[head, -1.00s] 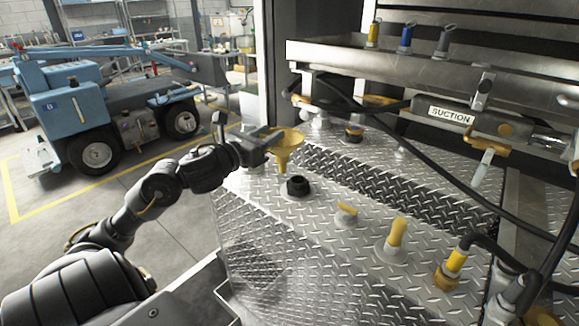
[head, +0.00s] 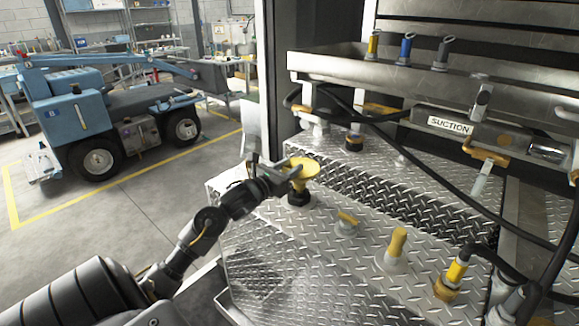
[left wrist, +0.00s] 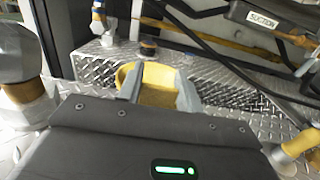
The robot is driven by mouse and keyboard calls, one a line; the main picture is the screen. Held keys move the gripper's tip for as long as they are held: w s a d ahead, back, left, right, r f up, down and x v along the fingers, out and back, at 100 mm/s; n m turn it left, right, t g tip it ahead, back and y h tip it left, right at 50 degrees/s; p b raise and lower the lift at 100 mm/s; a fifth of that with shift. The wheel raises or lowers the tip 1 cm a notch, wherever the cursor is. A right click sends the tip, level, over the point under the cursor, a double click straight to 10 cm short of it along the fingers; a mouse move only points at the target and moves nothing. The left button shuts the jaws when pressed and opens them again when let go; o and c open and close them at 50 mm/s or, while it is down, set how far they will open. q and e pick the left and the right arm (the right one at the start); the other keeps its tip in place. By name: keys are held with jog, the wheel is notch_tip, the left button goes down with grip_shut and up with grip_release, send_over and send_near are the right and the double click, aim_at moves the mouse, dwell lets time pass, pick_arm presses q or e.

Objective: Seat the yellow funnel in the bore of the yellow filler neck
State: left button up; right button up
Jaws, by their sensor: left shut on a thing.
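The yellow funnel (head: 304,169) is held by its rim in my left gripper (head: 286,174), which is shut on it. In the left wrist view the funnel (left wrist: 158,82) shows between the two fingers (left wrist: 158,90), its wide mouth facing up. Below it in the head view stands a short black neck (head: 298,198) on the metal deck. No yellow shows on this neck. The funnel is over the neck and looks roughly upright. Its lower end meets the neck's top in the picture; whether the spout is inside the bore is hidden. My right gripper is not in view.
A dark neck with an orange band (head: 354,140) stands behind. Black hoses and the SUCTION manifold (head: 450,125) lie right.

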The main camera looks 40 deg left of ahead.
pick_arm(q)
jog(key=shift+f+b, duration=0.2)
jog(key=shift+b, duration=0.1)
jog(key=o, duration=1.2)
jog(key=shift+o, duration=0.2)
